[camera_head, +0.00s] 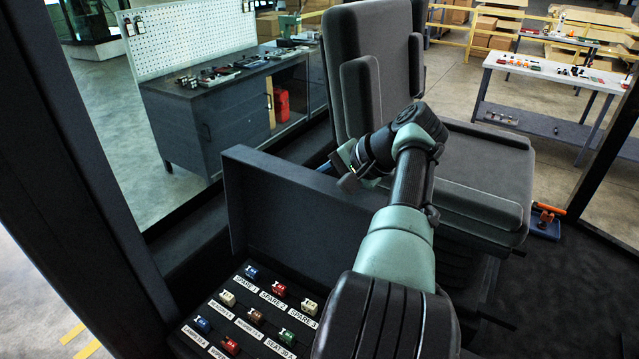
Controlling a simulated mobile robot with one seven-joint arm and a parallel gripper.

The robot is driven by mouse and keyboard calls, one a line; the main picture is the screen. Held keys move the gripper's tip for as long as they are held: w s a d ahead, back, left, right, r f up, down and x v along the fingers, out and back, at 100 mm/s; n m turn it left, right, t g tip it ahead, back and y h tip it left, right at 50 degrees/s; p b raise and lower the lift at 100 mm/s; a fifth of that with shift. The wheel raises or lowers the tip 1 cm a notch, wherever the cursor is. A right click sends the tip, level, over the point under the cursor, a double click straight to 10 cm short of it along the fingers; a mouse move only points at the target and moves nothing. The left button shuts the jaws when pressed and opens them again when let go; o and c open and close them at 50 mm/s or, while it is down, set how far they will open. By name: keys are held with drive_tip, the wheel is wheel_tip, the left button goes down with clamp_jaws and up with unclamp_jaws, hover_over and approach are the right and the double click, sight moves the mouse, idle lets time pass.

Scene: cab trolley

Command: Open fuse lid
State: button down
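The fuse lid (285,220) is a dark panel standing raised and nearly upright behind the fuse box (262,299). Colored fuses sit exposed in rows on the box, with white labels such as SPARE 1, SPARE 2 and SPARE 3. My gripper (347,178) is beyond the lid's upper right part, above its top edge or close to it. I cannot tell if it touches the lid. Its fingers are small and partly hidden by my own wrist, so whether they are open or shut does not show. My arm covers the right side of the fuse box and lid.
A dark seat (372,75) stands just behind my gripper. A cab pillar (85,170) rises at the left. A grey workbench (225,110) with tools and a white table (550,72) stand farther back. A blue tray (545,228) with orange-handled items lies at the right.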

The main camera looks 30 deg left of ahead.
drive_tip(key=shift+s, duration=0.1)
drive_tip(key=shift+c, duration=2.3)
unclamp_jaws()
drive_tip(key=shift+a, duration=0.1)
drive_tip(key=shift+d+r, duration=0.35)
drive_tip(key=shift+d, duration=0.1)
drive_tip(key=b+v, duration=0.3)
drive_tip(key=v, duration=0.9)
drive_tip(key=shift+b, duration=0.4)
drive_tip(key=shift+f, duration=0.1)
